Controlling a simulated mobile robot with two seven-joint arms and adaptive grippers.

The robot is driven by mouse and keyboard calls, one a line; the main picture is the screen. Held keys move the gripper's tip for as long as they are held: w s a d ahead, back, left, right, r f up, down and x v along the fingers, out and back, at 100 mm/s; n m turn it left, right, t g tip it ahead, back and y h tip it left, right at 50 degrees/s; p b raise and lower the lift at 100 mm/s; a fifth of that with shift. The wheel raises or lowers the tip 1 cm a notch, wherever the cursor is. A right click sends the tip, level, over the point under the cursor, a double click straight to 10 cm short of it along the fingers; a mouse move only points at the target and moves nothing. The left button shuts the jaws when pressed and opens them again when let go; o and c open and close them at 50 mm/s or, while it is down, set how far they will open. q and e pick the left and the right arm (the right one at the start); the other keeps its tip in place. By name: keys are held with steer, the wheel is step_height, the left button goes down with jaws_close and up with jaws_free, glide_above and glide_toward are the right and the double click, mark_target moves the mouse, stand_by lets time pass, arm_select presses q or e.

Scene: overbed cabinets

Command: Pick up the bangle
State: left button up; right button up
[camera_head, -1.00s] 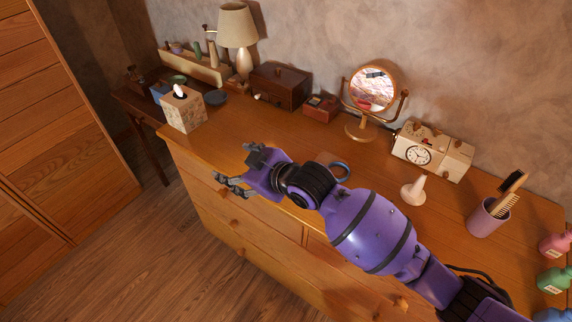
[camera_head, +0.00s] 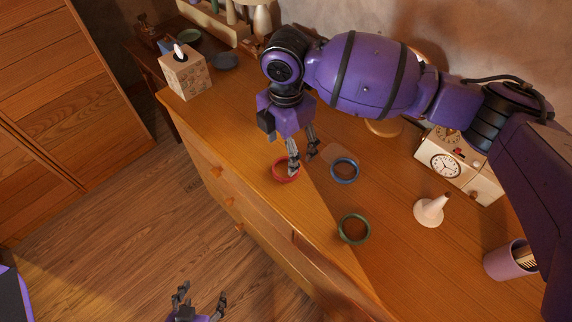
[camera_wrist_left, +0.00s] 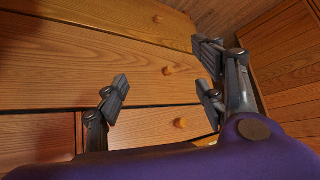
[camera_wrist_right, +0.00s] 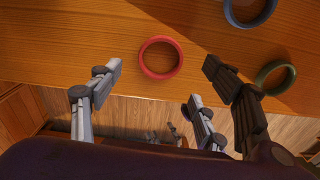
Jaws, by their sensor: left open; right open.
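Three rings like bangles lie flat on the wooden dresser top: a red bangle (camera_head: 287,181), a blue bangle (camera_head: 345,182) and a green bangle (camera_head: 355,242). My right gripper (camera_head: 303,157) points down over the red bangle, open and empty, and its fingers hide part of the ring. In the right wrist view the red bangle (camera_wrist_right: 160,76) lies ahead, between the spread fingers. The blue bangle (camera_wrist_right: 249,27) and green bangle (camera_wrist_right: 259,81) are to the right there. My left gripper (camera_head: 201,297) is open and empty, low in front of the dresser; its wrist view shows drawer fronts.
A tissue box (camera_head: 186,76) stands at the dresser's left end. A white cone-shaped stand (camera_head: 429,211), a clock radio (camera_head: 457,169) and a purple cup (camera_head: 505,262) stand right. My right arm hides much of the back. The dresser top's left part is clear.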

mark_target(285, 170)
steer(key=shift+s+f, duration=0.1)
steer(key=shift+f, duration=0.85)
steer(key=f, duration=0.4)
steer(key=shift+a+f, duration=0.2)
steer(key=shift+f, duration=0.2)
steer(key=c, duration=0.9)
arm_select(q)
steer(key=shift+s+f, duration=0.3)
steer(key=shift+s, duration=0.05)
arm_select(e)
steer(key=shift+c, duration=0.7)
